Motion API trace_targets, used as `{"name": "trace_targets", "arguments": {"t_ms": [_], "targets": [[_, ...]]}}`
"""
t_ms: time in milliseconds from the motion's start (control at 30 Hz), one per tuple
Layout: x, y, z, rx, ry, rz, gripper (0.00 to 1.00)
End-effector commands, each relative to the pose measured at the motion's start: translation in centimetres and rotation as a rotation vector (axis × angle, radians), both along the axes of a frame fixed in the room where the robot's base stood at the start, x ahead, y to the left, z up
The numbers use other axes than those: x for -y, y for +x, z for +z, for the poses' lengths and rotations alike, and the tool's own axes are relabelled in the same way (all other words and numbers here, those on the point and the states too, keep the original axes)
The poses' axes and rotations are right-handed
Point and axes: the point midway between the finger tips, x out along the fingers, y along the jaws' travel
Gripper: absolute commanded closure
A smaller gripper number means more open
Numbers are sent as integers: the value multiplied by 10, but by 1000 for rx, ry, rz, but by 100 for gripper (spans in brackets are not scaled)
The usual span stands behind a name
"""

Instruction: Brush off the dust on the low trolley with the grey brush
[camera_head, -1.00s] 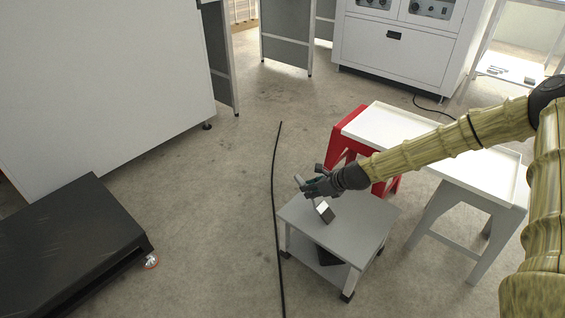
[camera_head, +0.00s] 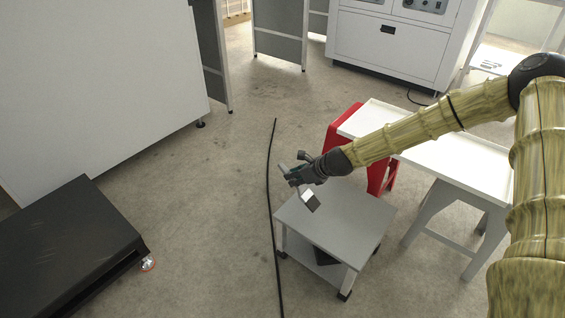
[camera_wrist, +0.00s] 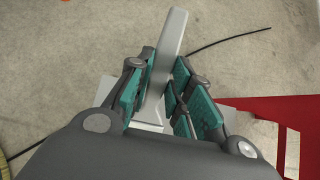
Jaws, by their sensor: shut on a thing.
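The low trolley (camera_head: 345,235) is a small grey table with a lower shelf and dark feet, standing on the floor right of centre. My gripper (camera_head: 294,176) is at its back left edge in the head view. It is shut on the grey brush, whose light grey handle (camera_wrist: 171,45) stands between the teal finger pads in the wrist view. The brush head (camera_head: 310,201) hangs tilted below the fingers, over the trolley's left back edge. I cannot tell whether it touches the top. I cannot make out dust on the trolley top.
A white bench (camera_head: 470,165) and a red stool (camera_head: 378,178) stand close behind and right of the trolley. A black cable (camera_head: 268,175) runs along the floor to its left. A black low platform (camera_head: 65,240) is at lower left. Floor between is clear.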

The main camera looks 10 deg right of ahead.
Motion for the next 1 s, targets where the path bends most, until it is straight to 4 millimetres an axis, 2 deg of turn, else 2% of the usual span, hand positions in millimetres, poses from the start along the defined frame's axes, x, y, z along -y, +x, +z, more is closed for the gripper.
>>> {"name": "trace_targets", "arguments": {"t_ms": [33,600,1000], "targets": [[0,0,7,1,0,-1,100],[-1,1,46,1,1,1,100],[-2,1,51,0,1,2,100]]}}
